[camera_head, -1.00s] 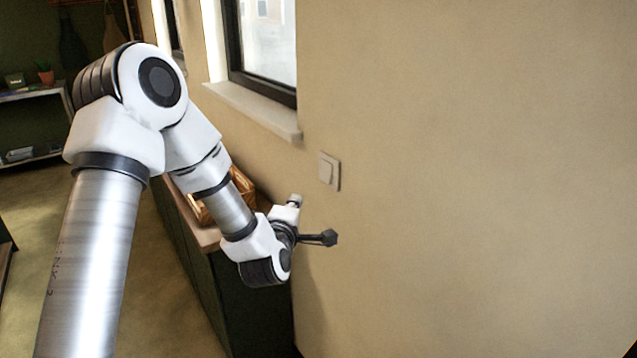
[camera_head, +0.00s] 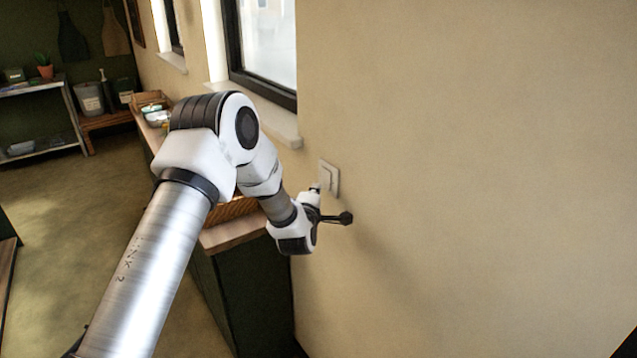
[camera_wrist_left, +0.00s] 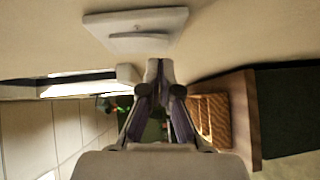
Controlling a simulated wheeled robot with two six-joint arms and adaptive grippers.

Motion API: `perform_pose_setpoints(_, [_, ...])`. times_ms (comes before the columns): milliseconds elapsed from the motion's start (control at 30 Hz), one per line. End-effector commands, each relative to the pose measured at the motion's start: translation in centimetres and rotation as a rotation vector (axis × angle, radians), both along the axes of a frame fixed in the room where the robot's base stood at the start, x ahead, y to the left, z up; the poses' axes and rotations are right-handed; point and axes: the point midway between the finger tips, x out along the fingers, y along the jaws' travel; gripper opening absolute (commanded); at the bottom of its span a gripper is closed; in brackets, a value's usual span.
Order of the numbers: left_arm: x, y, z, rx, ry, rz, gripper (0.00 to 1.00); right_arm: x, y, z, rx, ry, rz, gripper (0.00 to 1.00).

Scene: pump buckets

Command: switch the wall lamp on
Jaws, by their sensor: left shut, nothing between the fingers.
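The pale wall switch (camera_head: 330,177) is a square plate with a rocker on the beige wall, right of the window sill. It also shows at the top of the left wrist view (camera_wrist_left: 135,30). My left gripper (camera_head: 316,187) is at the switch's lower left in the head view. In the left wrist view its two dark fingers (camera_wrist_left: 160,68) are together and empty, with their tips just below the plate. I cannot tell whether they touch it. The wall lamp is not in view. My right gripper is not in view.
A window with a pale sill (camera_head: 270,125) is above and left of the switch. A dark green counter with a wooden top (camera_head: 235,233) runs along the wall below, bearing a wicker basket (camera_wrist_left: 210,120). The wall to the right is bare.

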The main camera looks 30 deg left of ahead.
Motion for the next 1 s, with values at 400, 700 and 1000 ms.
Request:
perform_pose_setpoints(400, [1.0,-0.4,-0.2,-0.001,0.0,0.0,0.0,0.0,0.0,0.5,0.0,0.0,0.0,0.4])
perform_pose_setpoints(700, [1.4,-0.6,-0.3,-0.018,-0.042,0.0,0.0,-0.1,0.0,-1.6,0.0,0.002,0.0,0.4])
perform_pose_setpoints(1000, [1.5,-0.4,-0.7,-0.018,-0.042,0.0,0.0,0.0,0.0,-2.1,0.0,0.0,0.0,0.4])
